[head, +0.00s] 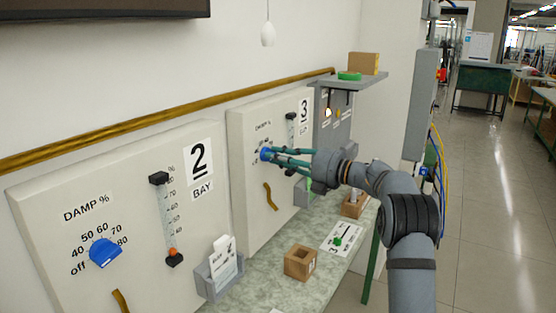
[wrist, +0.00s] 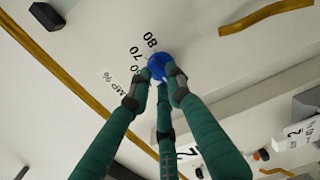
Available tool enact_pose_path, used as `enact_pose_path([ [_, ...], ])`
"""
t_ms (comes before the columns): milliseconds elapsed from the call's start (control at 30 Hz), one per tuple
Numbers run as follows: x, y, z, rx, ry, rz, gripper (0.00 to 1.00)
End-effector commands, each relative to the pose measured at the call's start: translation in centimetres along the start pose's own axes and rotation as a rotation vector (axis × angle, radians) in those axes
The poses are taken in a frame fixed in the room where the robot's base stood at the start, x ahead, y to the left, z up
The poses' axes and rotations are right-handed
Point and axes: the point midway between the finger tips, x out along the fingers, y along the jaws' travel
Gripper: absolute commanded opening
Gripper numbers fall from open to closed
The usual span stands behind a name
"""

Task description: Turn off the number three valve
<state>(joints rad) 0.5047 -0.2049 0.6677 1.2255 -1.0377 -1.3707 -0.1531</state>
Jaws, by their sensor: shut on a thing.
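The bay 3 panel (head: 244,190) is a pale box on the wall with a "3" label (head: 304,110) and a "DAMP %" dial. Its blue knob (head: 265,154) sits in the dial; it also shows in the wrist view (wrist: 157,64), near the printed 70 and 80. My gripper (head: 275,156) has green fingers, which are closed around the knob; they also show in the wrist view (wrist: 156,84). The fingers hide part of the dial's scale, and I cannot tell the knob's exact setting.
The bay 2 panel (head: 140,145) stands at the left with its own blue knob (head: 105,252) and a slider. A brass pipe (head: 160,119) runs above both panels. A speckled counter (head: 258,281) below carries a wooden box (head: 300,263) and a card holder (head: 216,283). Open floor lies to the right.

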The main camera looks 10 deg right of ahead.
Motion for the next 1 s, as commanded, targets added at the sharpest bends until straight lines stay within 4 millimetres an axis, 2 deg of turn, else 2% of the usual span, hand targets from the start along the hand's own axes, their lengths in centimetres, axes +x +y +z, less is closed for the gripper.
enact_pose_path([
  [233,-0.1,0.1,0.2,-0.003,-0.004,0.001,0.00],
  [267,-0.1,0.1,0.2,-0.003,-0.004,0.001,0.19],
  [567,-0.1,0.1,0.1,-0.001,-0.002,0.001,0.37],
  [867,-0.1,0.1,0.1,-0.001,-0.001,0.001,0.38],
  [1000,-1.4,0.0,0.1,0.000,-0.002,0.000,0.38],
])
